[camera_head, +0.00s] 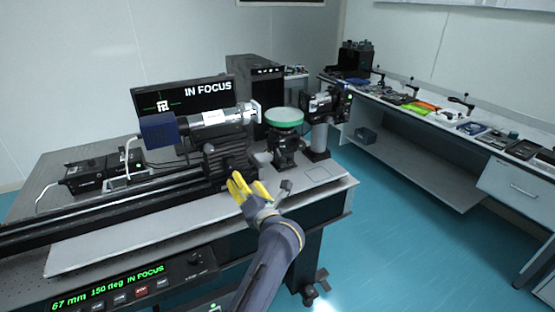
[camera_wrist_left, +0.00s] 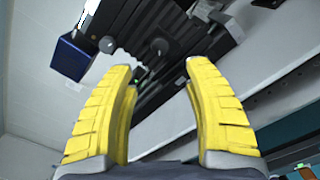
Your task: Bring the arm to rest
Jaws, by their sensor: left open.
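My left gripper (camera_head: 240,186) has yellow fingers and is at the front of the optical table (camera_head: 110,237), beside the black stage under the camera tube (camera_head: 215,117). In the left wrist view its two fingers (camera_wrist_left: 160,68) are spread wide apart, with nothing between them. The dark stage with its knobs (camera_wrist_left: 160,46) lies beyond the fingertips; I cannot tell the exact gap. My left arm (camera_head: 268,262) reaches up from the bottom of the head view. My right gripper is in neither view.
A blue box (camera_head: 158,130) sits at the tube's left end. A green-rimmed disc (camera_head: 284,118) on a mount stands to the right. A monitor (camera_head: 183,98) reads IN FOCUS. A control panel (camera_head: 125,290) fronts the table. A cluttered bench (camera_head: 440,112) stands right, with clear blue floor between.

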